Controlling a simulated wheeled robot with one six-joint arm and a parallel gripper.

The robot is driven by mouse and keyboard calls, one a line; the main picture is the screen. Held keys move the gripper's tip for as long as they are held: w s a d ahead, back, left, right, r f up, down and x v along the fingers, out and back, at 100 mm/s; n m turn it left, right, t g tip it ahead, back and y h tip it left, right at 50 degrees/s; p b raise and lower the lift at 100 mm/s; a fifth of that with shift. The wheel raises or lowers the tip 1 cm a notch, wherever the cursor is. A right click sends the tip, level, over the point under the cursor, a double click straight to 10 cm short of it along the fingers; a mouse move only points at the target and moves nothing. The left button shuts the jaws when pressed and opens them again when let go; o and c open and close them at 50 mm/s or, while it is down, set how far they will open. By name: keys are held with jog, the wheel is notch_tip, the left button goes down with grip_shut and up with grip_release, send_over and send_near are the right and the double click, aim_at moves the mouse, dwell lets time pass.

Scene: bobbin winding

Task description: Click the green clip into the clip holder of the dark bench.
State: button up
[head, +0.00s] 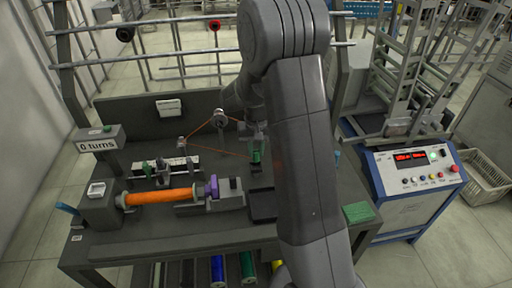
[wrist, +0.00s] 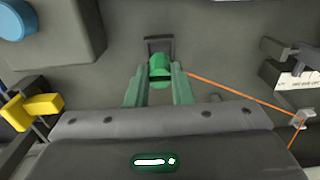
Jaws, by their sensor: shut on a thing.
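The green clip (wrist: 159,68) is between the fingertips of my gripper (wrist: 158,77) in the wrist view, and the gripper is shut on it. In the head view the clip (head: 257,157) shows small below my gripper (head: 256,147), over the dark bench (head: 150,238). An orange thread (wrist: 235,91) runs from the clip to the right in the wrist view. A dark square-framed piece, seemingly the clip holder (wrist: 158,43), lies just beyond the clip. I cannot tell whether the clip touches it or sits in it.
An orange-wound bobbin (head: 160,197) lies on the bench at left, with a purple part (head: 213,186) at its end. Thread guides (head: 220,118) stand at the back. A control box (head: 415,170) with red displays stands to the right. A green pad (head: 357,212) lies near the bench's right edge.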

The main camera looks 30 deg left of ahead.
jog(key=shift+r, duration=0.1)
jog(key=shift+f+b, duration=1.4)
jog(key=shift+f, duration=0.5)
jog(key=o, duration=1)
notch_tip(320, 180, up, 14)
jog(key=shift+f, duration=0.1)
